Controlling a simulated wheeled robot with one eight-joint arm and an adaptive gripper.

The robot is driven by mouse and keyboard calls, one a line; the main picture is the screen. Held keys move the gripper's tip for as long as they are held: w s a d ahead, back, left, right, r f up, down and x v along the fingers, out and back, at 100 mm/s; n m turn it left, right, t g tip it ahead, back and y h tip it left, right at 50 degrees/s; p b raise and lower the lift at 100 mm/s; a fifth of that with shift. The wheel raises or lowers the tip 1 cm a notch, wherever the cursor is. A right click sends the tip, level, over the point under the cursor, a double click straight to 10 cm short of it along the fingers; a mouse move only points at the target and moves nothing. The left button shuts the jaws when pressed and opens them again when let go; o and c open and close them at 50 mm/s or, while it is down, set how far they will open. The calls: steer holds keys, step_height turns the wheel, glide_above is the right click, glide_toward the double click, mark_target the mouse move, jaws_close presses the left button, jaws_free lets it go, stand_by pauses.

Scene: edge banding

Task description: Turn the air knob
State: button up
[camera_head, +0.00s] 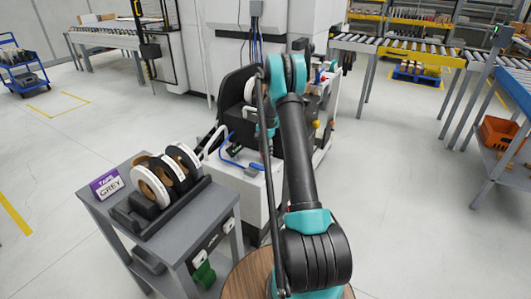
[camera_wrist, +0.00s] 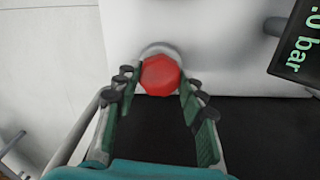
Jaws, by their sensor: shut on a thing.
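The air knob (camera_wrist: 160,73) is a red, many-sided cap on a pale round base, set on a light grey panel in the wrist view. My gripper (camera_wrist: 161,79) has its green fingers on either side of the knob and is shut on it. In the head view my arm reaches away toward the machine, and I cannot make out the gripper or the knob there.
A dark display (camera_wrist: 296,42) reading "0 bar" in green, partly cut off, is at the wrist view's upper right. Open floor lies to the right.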

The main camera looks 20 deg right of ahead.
mark_target(265, 152)
steer(key=n, duration=0.6)
steer(key=shift+n, duration=0.4)
stand_by(0.4)
steer(key=o, duration=1.2)
steer(key=shift+c, duration=0.2)
step_height(265, 152, up, 12)
